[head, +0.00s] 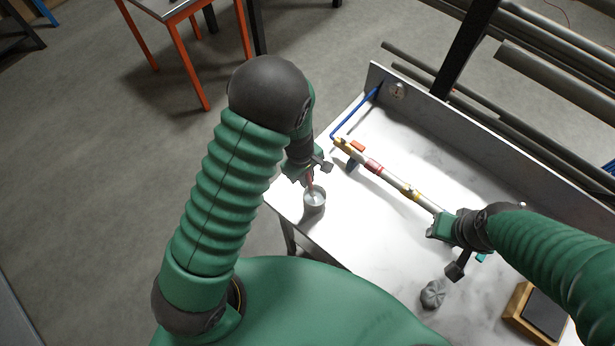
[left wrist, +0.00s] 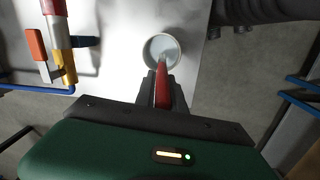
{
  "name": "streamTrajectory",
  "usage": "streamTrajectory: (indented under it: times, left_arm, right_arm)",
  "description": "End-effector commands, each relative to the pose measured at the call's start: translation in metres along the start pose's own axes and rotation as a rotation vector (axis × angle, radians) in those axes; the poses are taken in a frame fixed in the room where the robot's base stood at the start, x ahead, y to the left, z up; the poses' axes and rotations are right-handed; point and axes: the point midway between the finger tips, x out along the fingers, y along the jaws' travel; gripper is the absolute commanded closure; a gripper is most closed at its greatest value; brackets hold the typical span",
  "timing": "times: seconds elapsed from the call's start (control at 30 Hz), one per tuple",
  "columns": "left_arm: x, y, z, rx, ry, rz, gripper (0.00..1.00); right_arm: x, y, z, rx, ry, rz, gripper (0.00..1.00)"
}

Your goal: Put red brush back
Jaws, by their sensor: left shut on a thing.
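My left gripper (head: 308,174) is shut on the red brush (left wrist: 162,88), whose red handle shows between the fingers in the left wrist view. The brush points down, with its pale tip at the mouth of a grey metal cup (head: 314,206). The cup's round opening also shows in the left wrist view (left wrist: 153,50). I cannot tell whether the tip touches the cup's inside. My right gripper (head: 438,228) is at the right end of a pipe assembly (head: 395,182); whether its fingers are closed on the pipe is not clear.
The cup stands near the left edge of a white marbled table (head: 385,240). A blue tube (head: 352,116) runs from the pipe's yellow end to the back panel.

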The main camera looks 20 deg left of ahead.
Motion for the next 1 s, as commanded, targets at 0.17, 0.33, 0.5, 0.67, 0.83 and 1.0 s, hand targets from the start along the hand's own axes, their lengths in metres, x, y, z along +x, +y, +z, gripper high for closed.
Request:
streamTrajectory:
  times: [0.17, 0.33, 0.5, 0.67, 0.83, 1.0]
  left_arm:
    - [0.009, -0.001, 0.0, 0.0, 0.0, 0.0, 1.0]
    - [0.016, -0.002, 0.0, 0.0, 0.0, 0.0, 1.0]
    - [0.023, -0.002, 0.0, 0.0, 0.0, -0.001, 1.0]
    - [0.029, -0.002, -0.001, 0.0, 0.0, -0.001, 1.0]
    - [0.036, -0.003, -0.001, 0.0, 0.0, -0.001, 1.0]
    - [0.042, -0.003, -0.001, 0.0, 0.0, -0.001, 1.0]
  right_arm:
    - [0.007, 0.0, 0.002, 0.0, 0.0, 0.0, 0.64]
    - [0.012, 0.0, 0.003, 0.0, 0.0, 0.0, 0.64]
    - [0.017, 0.0, 0.004, 0.0, 0.0, 0.0, 0.64]
    - [0.022, 0.0, 0.005, 0.0, 0.0, 0.0, 0.64]
    - [0.027, 0.0, 0.006, 0.0, 0.0, 0.0, 0.64]
    - [0.033, 0.0, 0.008, 0.0, 0.0, 0.0, 0.64]
